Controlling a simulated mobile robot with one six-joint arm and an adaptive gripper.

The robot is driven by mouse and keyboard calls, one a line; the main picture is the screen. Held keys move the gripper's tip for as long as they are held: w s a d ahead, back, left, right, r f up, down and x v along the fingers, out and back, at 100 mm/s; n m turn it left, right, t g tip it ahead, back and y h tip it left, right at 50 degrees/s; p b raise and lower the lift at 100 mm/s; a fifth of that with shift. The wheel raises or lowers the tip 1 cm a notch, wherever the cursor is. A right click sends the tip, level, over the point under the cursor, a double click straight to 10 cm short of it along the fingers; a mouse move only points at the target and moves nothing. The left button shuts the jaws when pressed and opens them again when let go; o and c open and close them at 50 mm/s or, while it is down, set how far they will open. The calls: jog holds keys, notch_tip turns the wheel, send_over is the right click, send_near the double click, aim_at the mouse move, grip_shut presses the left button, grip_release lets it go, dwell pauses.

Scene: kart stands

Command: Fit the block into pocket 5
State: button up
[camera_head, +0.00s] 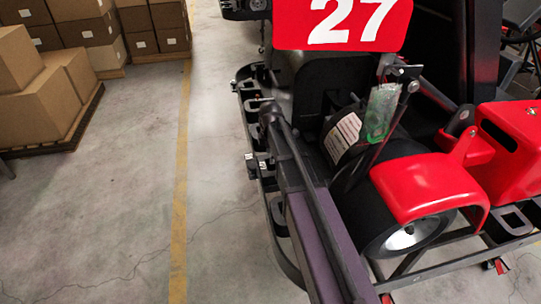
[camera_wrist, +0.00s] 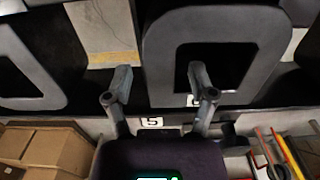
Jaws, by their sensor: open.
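In the wrist view my gripper (camera_wrist: 160,76) is open, its two grey fingers spread with nothing held between them. A small white label with a 5 (camera_wrist: 151,121) shows between the finger bases, below a dark frame. A thick dark frame around a rectangular opening (camera_wrist: 262,45) lies behind the right finger; that finger partly covers the opening. No block can be made out for certain. A green translucent piece (camera_head: 381,112) stands on the kart in the head view; I cannot tell whether it is the block. My gripper's fingers cannot be made out there.
A red and black kart with a 27 plate (camera_head: 345,24) fills the right side of the head view, with a red fender (camera_head: 430,186) over a wheel. Cardboard boxes (camera_head: 42,112) stand on pallets at left. The floor around the yellow line (camera_head: 180,200) is clear.

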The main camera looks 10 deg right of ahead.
notch_tip(320, 180, up, 11)
jog(key=p, duration=1)
dwell(0.7)
jog(key=s+m, duration=1.8)
jog(key=s, duration=0.2)
jog(key=shift+s+d, duration=0.2)
jog(key=shift+s, duration=0.05)
dwell(0.6)
jog(key=shift+c, duration=1)
